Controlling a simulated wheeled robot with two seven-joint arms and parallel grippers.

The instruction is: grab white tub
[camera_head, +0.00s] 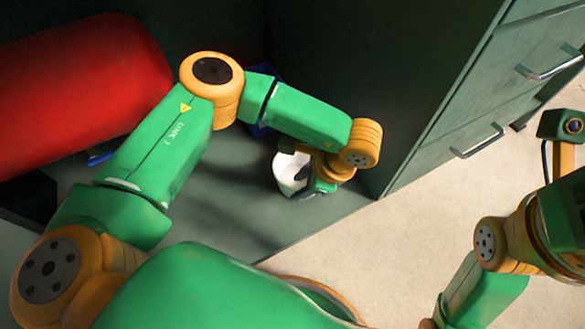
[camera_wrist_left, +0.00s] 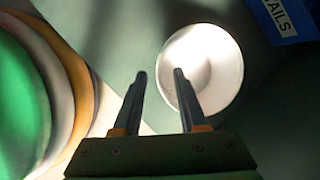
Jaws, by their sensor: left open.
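The white tub (camera_head: 287,172) stands upright on a grey-green surface, partly hidden by my left wrist and gripper in the head view. In the left wrist view the tub (camera_wrist_left: 222,62) is seen from above, with its round mouth open. My left gripper (camera_wrist_left: 160,74) is open, with its two dark fingers apart. In that view the left side of the tub's rim lies between the fingertips, and the right finger overlaps the tub's mouth. I cannot tell whether that finger is inside the tub or above it. My right arm shows at the right of the head view, but its gripper does not.
A blue bin with a partly visible label (camera_wrist_left: 283,18) sits close to the tub at upper right in the wrist view. A large red cylinder (camera_head: 80,85) lies at left. A dark wall (camera_head: 400,80) and drawers with metal handles (camera_head: 477,142) stand at right.

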